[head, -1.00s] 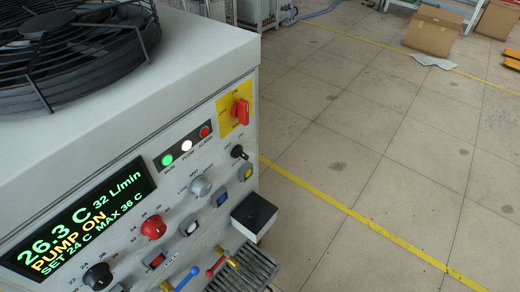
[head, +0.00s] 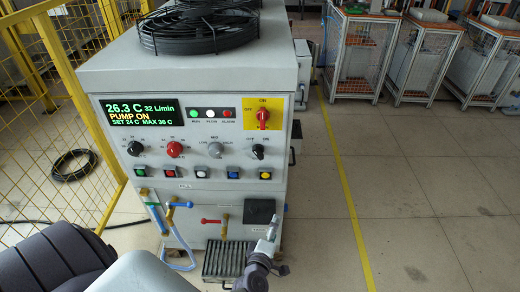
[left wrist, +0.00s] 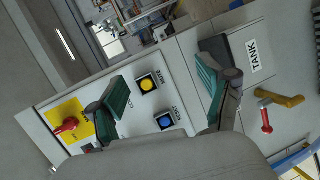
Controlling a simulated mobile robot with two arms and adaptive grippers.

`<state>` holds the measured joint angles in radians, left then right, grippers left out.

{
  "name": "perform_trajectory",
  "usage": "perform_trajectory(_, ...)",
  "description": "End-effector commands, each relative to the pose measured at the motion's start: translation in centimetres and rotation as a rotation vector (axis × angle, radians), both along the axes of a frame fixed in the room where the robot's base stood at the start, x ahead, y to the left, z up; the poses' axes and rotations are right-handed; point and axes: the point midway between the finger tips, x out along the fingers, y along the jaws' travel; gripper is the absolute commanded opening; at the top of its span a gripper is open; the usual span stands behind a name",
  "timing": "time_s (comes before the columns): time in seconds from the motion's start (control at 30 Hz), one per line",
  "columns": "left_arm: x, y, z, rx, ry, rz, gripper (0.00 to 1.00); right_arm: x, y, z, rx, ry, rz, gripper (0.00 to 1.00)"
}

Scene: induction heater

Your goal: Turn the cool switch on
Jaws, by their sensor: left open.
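The heater unit's front panel (head: 190,185) faces me in the head view. A black OFF/ON knob (head: 258,152) sits at its right, below the red rotary switch (head: 263,115) on a yellow plate; I cannot read the knob's position. Below is a row of buttons, with a blue one (head: 232,172) and a yellow one (head: 265,174) at the right end. In the left wrist view my left gripper (left wrist: 162,95) is open and empty, its teal-padded fingers in front of the panel. The yellow button (left wrist: 147,82) and blue button (left wrist: 165,122) show between them. The left finger hides the knob's area.
A red-handled valve (head: 211,221), a black box (head: 259,211) and a floor grate (head: 222,262) lie low at the front. A yellow mesh fence (head: 62,120) stands at left, with a black coil (head: 74,165) behind. Floor at right is free.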

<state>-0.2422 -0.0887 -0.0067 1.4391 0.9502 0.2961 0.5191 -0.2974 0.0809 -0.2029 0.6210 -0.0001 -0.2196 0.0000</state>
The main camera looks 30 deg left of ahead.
Motion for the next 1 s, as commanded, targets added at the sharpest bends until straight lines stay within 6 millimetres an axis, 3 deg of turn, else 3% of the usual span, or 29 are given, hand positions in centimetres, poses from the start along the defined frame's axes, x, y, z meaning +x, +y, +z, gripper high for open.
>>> perform_trajectory(0.03, 0.9, 1.8, 4.6, -0.111, -0.110, 0.098, 0.79, -0.2, 0.0, 0.8, 0.001, 0.002, 0.000, 0.40)
perform_trajectory(0.1, 1.4, 3.8, 8.9, -0.251, -0.234, 0.205, 0.79, -0.4, 0.0, 1.2, 0.000, 0.004, 0.001, 0.40)
perform_trajectory(0.2, 1.4, 5.9, 12.8, -0.396, -0.359, 0.306, 0.79, -0.5, 0.0, 1.5, 0.001, 0.006, 0.000, 0.40)
perform_trajectory(0.27, 1.3, 6.7, 14.1, -0.447, -0.402, 0.340, 0.79, -0.5, 0.2, 1.6, 0.003, 0.007, -0.001, 0.40)
perform_trajectory(0.47, 2.7, 8.1, 15.0, -0.485, -0.435, 0.362, 0.79, -0.5, 1.1, 1.9, 0.013, 0.006, -0.004, 0.40)
perform_trajectory(1.0, 11.6, 13.5, 14.8, -0.481, -0.430, 0.359, 0.79, -0.3, -0.3, 2.6, -0.004, 0.004, -0.004, 0.40)
